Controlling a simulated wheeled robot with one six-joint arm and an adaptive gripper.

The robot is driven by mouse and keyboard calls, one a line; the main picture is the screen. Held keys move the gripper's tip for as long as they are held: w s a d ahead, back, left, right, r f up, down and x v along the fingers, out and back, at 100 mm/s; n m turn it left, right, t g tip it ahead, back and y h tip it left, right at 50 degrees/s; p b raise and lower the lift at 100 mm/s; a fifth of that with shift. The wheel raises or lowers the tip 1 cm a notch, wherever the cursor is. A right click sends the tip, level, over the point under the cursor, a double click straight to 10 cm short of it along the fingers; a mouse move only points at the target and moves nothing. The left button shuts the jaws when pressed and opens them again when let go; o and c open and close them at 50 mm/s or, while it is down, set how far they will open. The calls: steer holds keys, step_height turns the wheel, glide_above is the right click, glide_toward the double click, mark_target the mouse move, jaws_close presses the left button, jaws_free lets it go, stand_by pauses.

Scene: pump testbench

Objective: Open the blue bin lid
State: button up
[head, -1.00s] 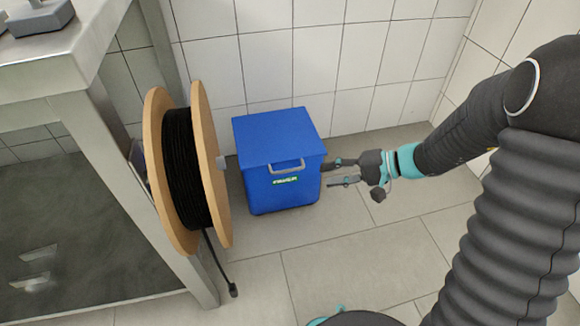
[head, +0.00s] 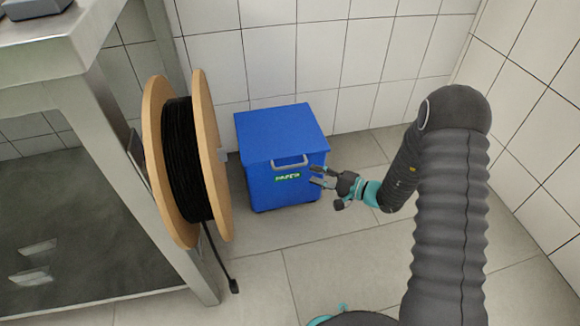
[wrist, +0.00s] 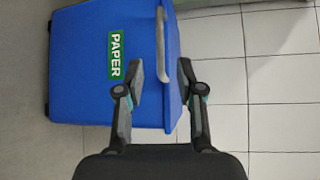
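The blue bin (head: 284,186) stands on the floor against the tiled wall, with a green PAPER label on its front. Its flat blue lid (head: 278,132) is closed. A grey handle (head: 289,162) is on the lid's front edge; it also shows in the wrist view (wrist: 160,45). My gripper (head: 316,176) is at the bin's front right, with its fingers apart and nothing between them. In the wrist view my gripper (wrist: 161,75) points at the bin, its fingers on either side of the lid's edge line, short of the handle. Whether a finger touches the bin I cannot tell.
A wooden cable reel (head: 188,160) with black cable stands close to the bin's left side. A metal bench (head: 180,215) is at the left. The floor (head: 350,250) in front and right of the bin is clear; tiled walls close the back and right.

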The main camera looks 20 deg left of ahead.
mark_target(293, 167)
steer(key=x, duration=0.9)
steer(key=shift+a+f, duration=0.1)
steer(key=shift+a, duration=0.3)
jaws_close()
